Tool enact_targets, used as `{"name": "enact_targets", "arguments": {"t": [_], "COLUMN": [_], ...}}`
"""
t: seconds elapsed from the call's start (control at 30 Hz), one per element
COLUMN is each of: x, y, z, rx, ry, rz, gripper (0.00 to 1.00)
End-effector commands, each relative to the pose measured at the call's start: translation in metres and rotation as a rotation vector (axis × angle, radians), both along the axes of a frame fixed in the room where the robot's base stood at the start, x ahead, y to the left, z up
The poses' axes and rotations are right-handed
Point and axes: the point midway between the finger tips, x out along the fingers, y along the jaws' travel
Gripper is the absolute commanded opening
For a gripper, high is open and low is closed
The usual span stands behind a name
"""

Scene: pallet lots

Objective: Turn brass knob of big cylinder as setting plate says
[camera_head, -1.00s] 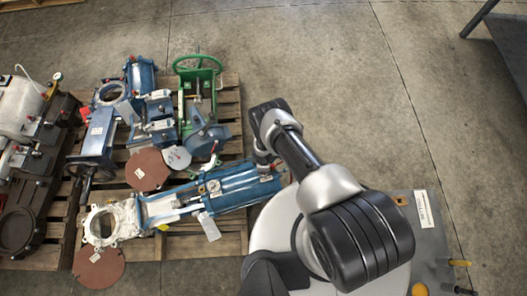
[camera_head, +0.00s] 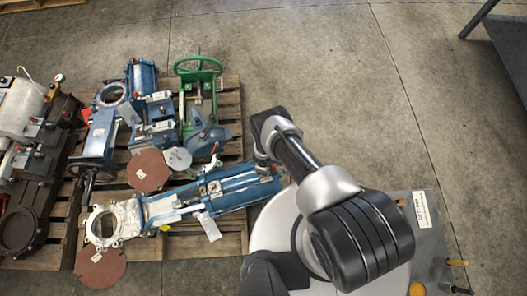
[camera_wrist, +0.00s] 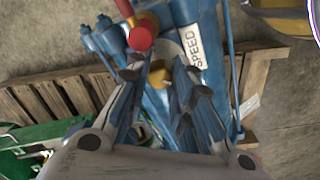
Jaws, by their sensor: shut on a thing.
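The big blue cylinder (camera_head: 235,190) lies on a pallet in the head view, with a pale flanged end at the left. In the wrist view its blue body (camera_wrist: 210,35) carries a white plate reading SPEED (camera_wrist: 190,46). My gripper (camera_wrist: 160,74) is at the cylinder, its fingers slightly apart and shut on a small piece, seemingly the brass knob, mostly hidden between the fingertips. A red ball (camera_wrist: 140,38) stands just beyond the fingertips. In the head view my gripper is at the cylinder's right end, largely hidden by my arm. The knob's setting cannot be read.
A green handwheel valve (camera_head: 198,68) and other blue valves (camera_head: 150,130) stand behind the cylinder on the pallet (camera_head: 230,90). Brown discs (camera_head: 148,170) lie near it. Another loaded pallet is at the left. The floor (camera_head: 340,60) at the upper right is clear.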

Motion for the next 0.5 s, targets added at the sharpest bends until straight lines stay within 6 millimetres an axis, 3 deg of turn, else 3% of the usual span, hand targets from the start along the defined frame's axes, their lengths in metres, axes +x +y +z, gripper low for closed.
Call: {"name": "enact_targets", "arguments": {"t": [0.03,0.07,0.33,0.5], "x": [0.0004,0.0004,0.0004,0.0002], "y": [0.0010,0.0010,0.0006,0.0003], "z": [-0.0001,-0.0001,0.0000,0.0000], "rx": [0.002,0.002,0.002,0.001], "ry": [-0.002,-0.002,-0.001,0.000], "rz": [0.001,0.001,0.001,0.001], "gripper": [0.00,0.24,0.42,0.43]}}
